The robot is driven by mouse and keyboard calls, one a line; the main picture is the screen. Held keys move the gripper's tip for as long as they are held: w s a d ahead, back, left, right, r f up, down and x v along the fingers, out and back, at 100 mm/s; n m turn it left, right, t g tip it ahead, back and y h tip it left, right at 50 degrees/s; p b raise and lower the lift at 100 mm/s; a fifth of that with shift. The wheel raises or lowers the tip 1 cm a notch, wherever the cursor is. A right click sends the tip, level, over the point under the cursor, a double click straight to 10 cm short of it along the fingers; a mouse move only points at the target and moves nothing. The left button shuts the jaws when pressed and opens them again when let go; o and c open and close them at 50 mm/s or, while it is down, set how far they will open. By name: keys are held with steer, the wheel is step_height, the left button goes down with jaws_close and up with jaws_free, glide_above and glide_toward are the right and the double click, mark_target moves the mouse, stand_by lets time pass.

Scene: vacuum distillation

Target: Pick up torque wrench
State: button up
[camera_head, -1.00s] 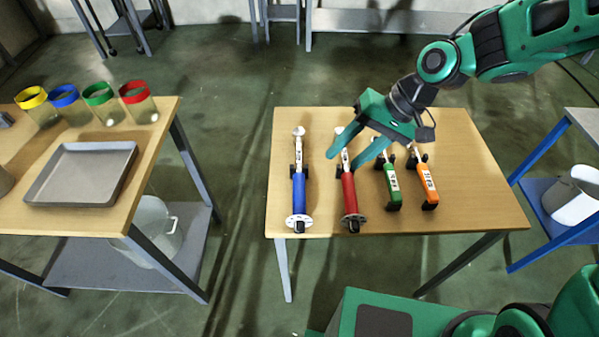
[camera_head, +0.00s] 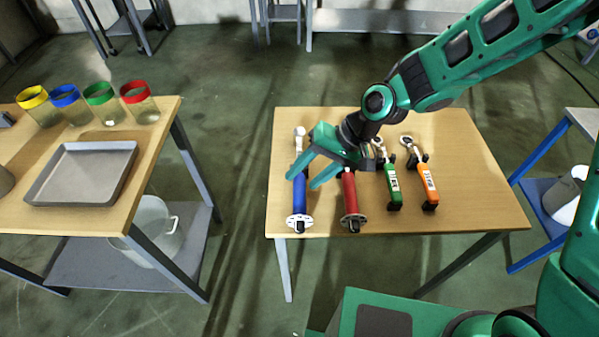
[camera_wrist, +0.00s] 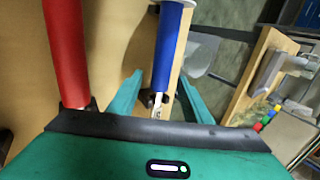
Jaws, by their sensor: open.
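A blue-handled torque wrench (camera_head: 299,192) lies at the left of the middle table, its metal head toward the back. A red-handled wrench (camera_head: 350,198) lies to its right, partly hidden by my gripper. A green wrench (camera_head: 393,186) and an orange wrench (camera_head: 428,186) lie further right. My gripper (camera_head: 302,182) is open and empty, its fingers pointing down near the blue wrench. In the wrist view the blue wrench (camera_wrist: 171,45) appears between the fingers of my gripper (camera_wrist: 160,80), and the red wrench (camera_wrist: 66,50) is outside them at left. Contact cannot be told.
The wooden table (camera_head: 480,190) is bare at its right side. A left bench (camera_head: 75,222) holds a metal tray (camera_head: 82,174) and jars with yellow, blue, green and red (camera_head: 136,95) rims. A blue-framed stand (camera_head: 540,215) is at far right.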

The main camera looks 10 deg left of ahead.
steer(key=shift+s+a+f, duration=0.1)
steer(key=shift+a+f, duration=0.3)
steer(key=shift+f, duration=0.2)
steer(key=shift+c, duration=0.7)
jaws_close()
steer(key=shift+r, duration=0.1)
